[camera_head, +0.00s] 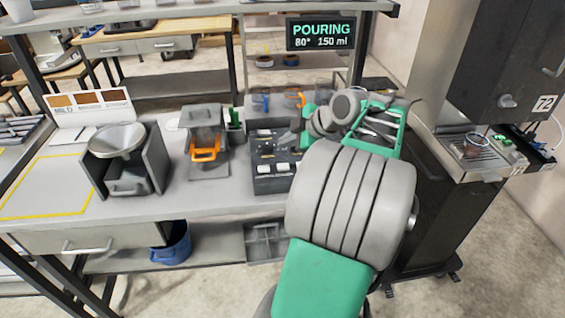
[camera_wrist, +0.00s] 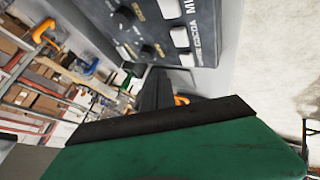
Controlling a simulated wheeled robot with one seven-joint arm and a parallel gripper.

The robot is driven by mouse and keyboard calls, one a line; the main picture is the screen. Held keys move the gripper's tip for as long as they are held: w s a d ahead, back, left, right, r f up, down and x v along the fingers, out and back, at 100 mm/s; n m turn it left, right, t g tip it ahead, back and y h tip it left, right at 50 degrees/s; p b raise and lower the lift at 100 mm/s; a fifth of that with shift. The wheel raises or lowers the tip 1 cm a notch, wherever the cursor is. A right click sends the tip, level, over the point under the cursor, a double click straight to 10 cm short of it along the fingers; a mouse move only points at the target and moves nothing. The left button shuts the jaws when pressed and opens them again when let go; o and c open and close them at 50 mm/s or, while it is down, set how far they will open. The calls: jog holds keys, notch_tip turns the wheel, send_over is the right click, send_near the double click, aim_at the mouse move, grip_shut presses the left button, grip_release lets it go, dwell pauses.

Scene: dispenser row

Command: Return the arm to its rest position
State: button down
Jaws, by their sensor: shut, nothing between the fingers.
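My arm rises from the bottom of the head view. Its green and grey links (camera_head: 350,205) bend over the right end of the workbench, beside the dark control box (camera_head: 268,165). In the wrist view my gripper (camera_wrist: 156,88) shows as dark fingers beyond a black bar and green housing. The fingers are shut with nothing between them. The control box's panel (camera_wrist: 150,28), with knobs and pale buttons, fills the top of that view, close to the fingers. In the head view my arm mostly hides the gripper.
A grinder with a funnel (camera_head: 118,140) and a machine with an orange-handled jug (camera_head: 205,150) stand left on the bench (camera_head: 215,205). A display (camera_head: 320,33) reads "POURING 80° 150 ml". A dark dispenser (camera_head: 505,60) with a cup on its tray (camera_head: 472,140) stands right.

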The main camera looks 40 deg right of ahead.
jog(key=shift+f, duration=0.1)
jog(key=w+a+f+m+g, duration=0.1)
jog(key=a+m+g, duration=0.1)
jog(key=a, duration=0.7)
jog(key=w+a+f+m+g, duration=0.1)
jog(key=a+f+m, duration=0.1)
jog(key=a, duration=0.8)
jog(key=s+a+f+m+g+h, duration=0.1)
jog(key=s+a+f+m+g, duration=0.2)
jog(key=s+a, duration=0.8)
notch_tip(320, 180, down, 2)
jog(key=a+m, duration=0.1)
jog(key=m, duration=0.2)
jog(key=shift+s+a, duration=0.35)
jog(key=shift+d, duration=0.1)
